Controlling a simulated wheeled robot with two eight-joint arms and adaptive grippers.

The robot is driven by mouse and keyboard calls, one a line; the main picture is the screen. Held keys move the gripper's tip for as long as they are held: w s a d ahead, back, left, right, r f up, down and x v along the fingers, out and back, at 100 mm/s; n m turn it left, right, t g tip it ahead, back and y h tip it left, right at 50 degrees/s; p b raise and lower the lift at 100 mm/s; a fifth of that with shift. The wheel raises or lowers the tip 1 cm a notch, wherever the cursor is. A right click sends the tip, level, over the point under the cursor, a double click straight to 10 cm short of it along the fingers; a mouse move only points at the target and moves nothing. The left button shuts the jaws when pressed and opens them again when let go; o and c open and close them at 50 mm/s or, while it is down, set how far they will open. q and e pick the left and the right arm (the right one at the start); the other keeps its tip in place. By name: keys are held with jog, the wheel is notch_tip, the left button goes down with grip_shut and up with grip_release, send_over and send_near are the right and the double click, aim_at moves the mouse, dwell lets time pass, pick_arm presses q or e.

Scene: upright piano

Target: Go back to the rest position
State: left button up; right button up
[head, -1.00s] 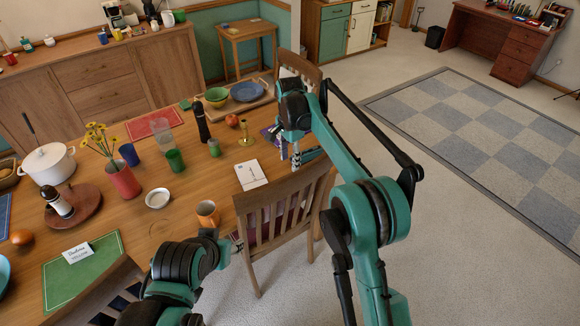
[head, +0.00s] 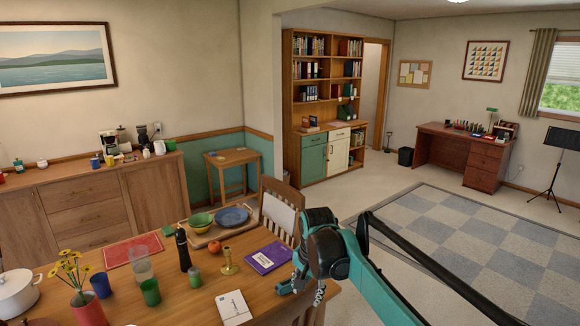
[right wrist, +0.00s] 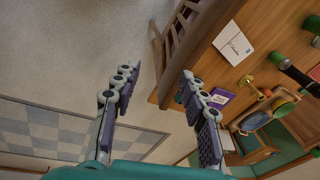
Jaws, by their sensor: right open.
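My right gripper (head: 303,286) hangs at the right edge of the dining table (head: 185,290) in the head view, its fingers partly hidden behind its own arm. In the right wrist view the right gripper (right wrist: 156,85) has its two fingers spread wide with nothing between them. Beyond the fingers that view shows floor, a wooden chair and the table edge. My left gripper does not show in the head view.
A purple book (head: 268,257), a white booklet (head: 233,308), a brass candlestick (head: 228,262) and a dark pepper mill (head: 183,250) stand or lie near the right gripper. A chair (head: 281,210) is behind it. Open floor and a checked rug (head: 470,240) lie to the right.

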jog(key=s+d+n+t+b, duration=0.25)
jog(key=s+d, duration=0.55)
jog(key=s, duration=0.5)
jog(key=s+d+f+n+t, duration=0.2)
jog(key=s+d+f+n, duration=0.2)
jog(key=s+f, duration=0.5)
jog(key=s+d, duration=0.1)
jog(key=s, duration=0.2)
jog(key=shift+s+f+n+b, duration=0.25)
jog(key=shift+n+b, duration=0.05)
jog(key=shift+n, duration=0.05)
jog(key=shift+d+t, duration=0.1)
jog(key=shift+t, duration=0.15)
